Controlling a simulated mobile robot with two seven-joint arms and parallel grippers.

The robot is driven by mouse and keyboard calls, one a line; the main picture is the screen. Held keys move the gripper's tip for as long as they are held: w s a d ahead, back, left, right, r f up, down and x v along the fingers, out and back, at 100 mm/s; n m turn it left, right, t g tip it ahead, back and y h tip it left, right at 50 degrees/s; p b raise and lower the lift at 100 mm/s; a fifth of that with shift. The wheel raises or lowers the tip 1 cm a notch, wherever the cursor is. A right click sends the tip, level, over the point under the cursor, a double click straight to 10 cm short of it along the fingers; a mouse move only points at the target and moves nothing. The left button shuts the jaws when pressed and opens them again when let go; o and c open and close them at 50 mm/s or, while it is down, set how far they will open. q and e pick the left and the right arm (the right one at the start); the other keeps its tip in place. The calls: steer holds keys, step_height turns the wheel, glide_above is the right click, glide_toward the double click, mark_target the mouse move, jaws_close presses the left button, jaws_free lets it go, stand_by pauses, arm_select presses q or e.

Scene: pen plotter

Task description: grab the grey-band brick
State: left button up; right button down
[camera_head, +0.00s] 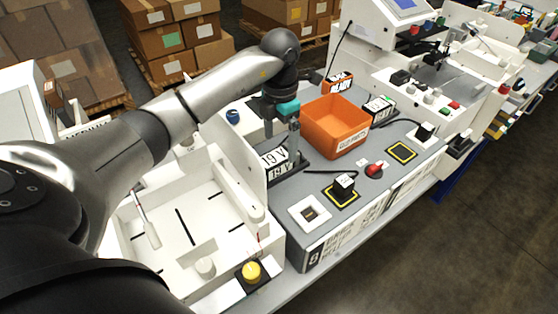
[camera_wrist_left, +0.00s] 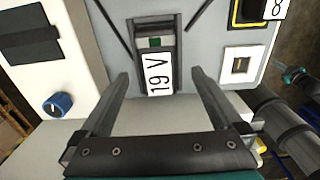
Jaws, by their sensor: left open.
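A dark brick with a white 19 V label (camera_wrist_left: 157,72) and a greyish, partly green end lies on the grey station top, in the left wrist view. It shows in the head view as a labelled block (camera_head: 280,170) at the station's left end. Whether its band is grey is hard to tell. My left gripper (camera_head: 281,138) is open and empty above it. In the left wrist view the fingers (camera_wrist_left: 160,76) stand on either side of the label, apart from it. What looks like my right gripper (camera_wrist_left: 295,76) shows small at the right edge of that view; its jaws are unclear.
An orange bin (camera_head: 335,122) stands just right of my left gripper. Other labelled bricks, READY (camera_head: 340,82) and one behind the bin (camera_head: 380,106), sit nearby. A red knob (camera_head: 374,170) and a yellow-framed block (camera_head: 343,187) are in front. A white tray box (camera_head: 180,215) lies left.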

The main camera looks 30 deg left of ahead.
mark_target(279, 155)
arm_select(q)
steer(key=f, duration=0.5)
steer(key=shift+a, duration=0.2)
steer(key=shift+r, duration=0.1)
steer(key=shift+w, duration=0.1)
jaws_close()
stand_by(0.4)
